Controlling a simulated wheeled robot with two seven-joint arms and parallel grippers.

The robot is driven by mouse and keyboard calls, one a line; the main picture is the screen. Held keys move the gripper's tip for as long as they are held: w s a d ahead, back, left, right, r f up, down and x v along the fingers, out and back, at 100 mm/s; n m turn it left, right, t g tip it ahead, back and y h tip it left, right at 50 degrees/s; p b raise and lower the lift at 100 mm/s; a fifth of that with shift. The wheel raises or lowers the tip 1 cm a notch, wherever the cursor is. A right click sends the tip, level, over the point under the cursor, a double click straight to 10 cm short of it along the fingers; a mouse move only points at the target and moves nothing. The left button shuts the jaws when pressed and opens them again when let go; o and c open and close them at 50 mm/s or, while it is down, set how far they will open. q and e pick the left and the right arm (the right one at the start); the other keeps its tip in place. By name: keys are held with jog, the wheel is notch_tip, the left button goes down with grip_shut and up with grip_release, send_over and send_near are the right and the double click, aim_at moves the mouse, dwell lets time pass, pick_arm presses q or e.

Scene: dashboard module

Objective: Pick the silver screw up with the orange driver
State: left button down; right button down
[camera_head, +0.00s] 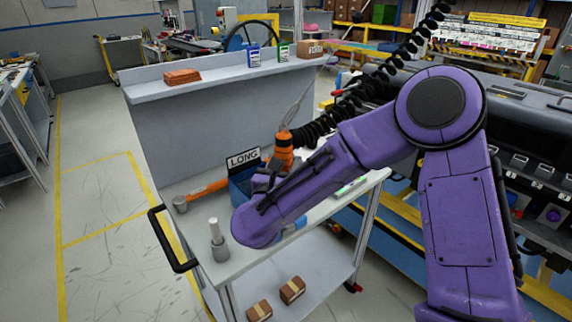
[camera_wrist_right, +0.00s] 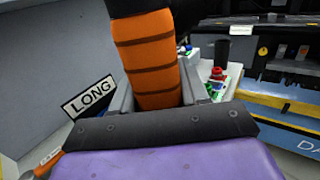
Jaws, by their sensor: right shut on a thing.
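The orange driver (camera_head: 283,155) is upright over the cart top, with a coiled black hose above it. In the right wrist view the orange driver (camera_wrist_right: 147,60) fills the gap between my right gripper's (camera_wrist_right: 157,92) fingers, which are shut on it. In the head view my purple right arm hides most of my right gripper (camera_head: 268,178). A blue bin (camera_head: 238,191) with a LONG sign (camera_head: 243,158) is right beside it, partly hidden. I cannot make out the silver screw or the driver's tip in either view. My left gripper is not in view.
An orange-handled hammer (camera_head: 207,188) and a grey holder with a white rod (camera_head: 219,246) are on the cart's left part. A back panel with a shelf (camera_head: 225,77) stands behind. Dashboard (camera_head: 525,110) is at right. Brown boxes (camera_head: 292,289) lie on the lower shelf.

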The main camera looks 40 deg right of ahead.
jog(key=shift+f+b, duration=0.3)
jog(key=shift+b, duration=0.05)
dwell(0.4)
jog(key=shift+r, duration=0.1)
jog(key=shift+r+p, duration=1.1)
jog(key=shift+r, duration=1.1)
